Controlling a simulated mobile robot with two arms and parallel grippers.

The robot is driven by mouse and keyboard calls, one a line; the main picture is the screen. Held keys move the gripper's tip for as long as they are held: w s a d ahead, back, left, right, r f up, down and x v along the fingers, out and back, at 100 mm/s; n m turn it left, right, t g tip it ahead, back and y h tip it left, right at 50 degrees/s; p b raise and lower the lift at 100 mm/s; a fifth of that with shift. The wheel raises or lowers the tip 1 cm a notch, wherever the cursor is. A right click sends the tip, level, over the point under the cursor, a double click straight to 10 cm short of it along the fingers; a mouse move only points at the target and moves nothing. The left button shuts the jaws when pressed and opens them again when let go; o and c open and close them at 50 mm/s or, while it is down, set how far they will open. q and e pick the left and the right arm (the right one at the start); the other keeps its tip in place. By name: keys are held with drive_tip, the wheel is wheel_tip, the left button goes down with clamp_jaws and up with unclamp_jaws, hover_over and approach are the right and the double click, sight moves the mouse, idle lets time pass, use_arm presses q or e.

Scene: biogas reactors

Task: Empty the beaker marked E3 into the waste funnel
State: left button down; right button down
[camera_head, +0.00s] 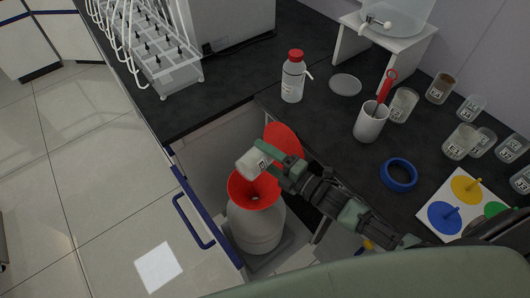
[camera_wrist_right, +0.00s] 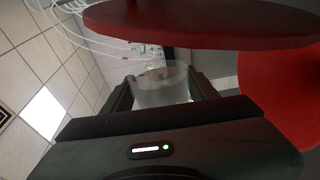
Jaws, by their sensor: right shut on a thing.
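My right gripper (camera_head: 268,158) is shut on a small clear beaker (camera_head: 251,164) with a dark-marked label that I cannot read. The beaker is tipped over to the left, above the red waste funnel (camera_head: 240,192). The funnel sits on a whitish waste container (camera_head: 256,226) in the open space below the counter. Its round red lid (camera_head: 284,138) stands open behind the gripper. In the right wrist view the beaker (camera_wrist_right: 162,90) sits between the fingers, with red parts above and to the right. I cannot tell how much is in it. My left gripper is out of view.
Several labelled beakers (camera_head: 461,142) stand at the right of the dark counter. A white cup with a red-handled tool (camera_head: 370,124), a blue ring (camera_head: 398,175), a red-capped bottle (camera_head: 293,80) and a board with coloured discs (camera_head: 462,205) are nearby. A blue-edged drawer (camera_head: 196,220) stands left of the container.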

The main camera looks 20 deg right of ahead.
drive_tip(key=n, duration=0.1)
drive_tip(key=r+n, duration=0.1)
drive_tip(key=shift+w+d+n, duration=0.2)
drive_tip(key=shift+n, duration=0.2)
drive_tip(key=n+b, duration=0.1)
drive_tip(key=n, duration=0.4)
drive_tip(key=shift+d+r+b, duration=0.1)
drive_tip(key=shift+d+b, duration=0.05)
drive_tip(key=shift+b, duration=0.15)
drive_tip(key=n+b, duration=0.1)
drive_tip(key=n, duration=0.3)
drive_tip(key=n+b, duration=0.1)
drive_tip(key=n, duration=0.1)
drive_tip(key=shift+r+n+b, duration=0.3)
drive_tip(key=shift+r+n, duration=0.25)
drive_tip(key=shift+n, duration=0.75)
drive_tip(key=shift+r+n+b, duration=0.25)
drive_tip(key=shift+n+b, duration=0.1)
drive_tip(key=shift+n, duration=0.45)
